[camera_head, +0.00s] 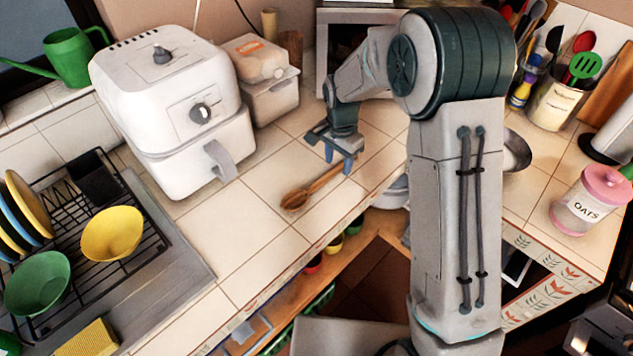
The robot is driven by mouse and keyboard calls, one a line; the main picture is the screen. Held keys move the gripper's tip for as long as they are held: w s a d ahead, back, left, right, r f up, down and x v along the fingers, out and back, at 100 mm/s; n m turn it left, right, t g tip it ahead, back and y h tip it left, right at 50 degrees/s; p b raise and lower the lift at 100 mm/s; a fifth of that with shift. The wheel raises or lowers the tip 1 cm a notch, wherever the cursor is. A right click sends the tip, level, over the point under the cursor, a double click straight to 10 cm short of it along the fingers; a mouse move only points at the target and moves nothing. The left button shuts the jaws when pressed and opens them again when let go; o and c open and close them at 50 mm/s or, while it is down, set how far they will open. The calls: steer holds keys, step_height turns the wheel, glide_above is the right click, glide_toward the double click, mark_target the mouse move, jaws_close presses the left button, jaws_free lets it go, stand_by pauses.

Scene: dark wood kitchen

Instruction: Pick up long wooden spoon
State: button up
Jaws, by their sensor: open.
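A long wooden spoon (297,199) lies on the tiled counter near its front edge, right of the white air fryer. Its bowl is at the lower left and its handle runs up and right under my gripper. My gripper (338,165) is open, with its fingers pointing down at the upper part of the handle. The far end of the handle is partly hidden by the fingers. I cannot tell whether the fingers touch the spoon.
A white air fryer (178,115) and stacked containers (268,85) stand left of the gripper. A dish rack (130,255) with bowls is at the left. A utensil crock (553,103) and a pink-lidded oats jar (590,205) stand at the right. Counter around the spoon's bowl is clear.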

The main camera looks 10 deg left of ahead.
steer(key=shift+f, duration=0.35)
jaws_close()
steer(key=shift+r, duration=0.15)
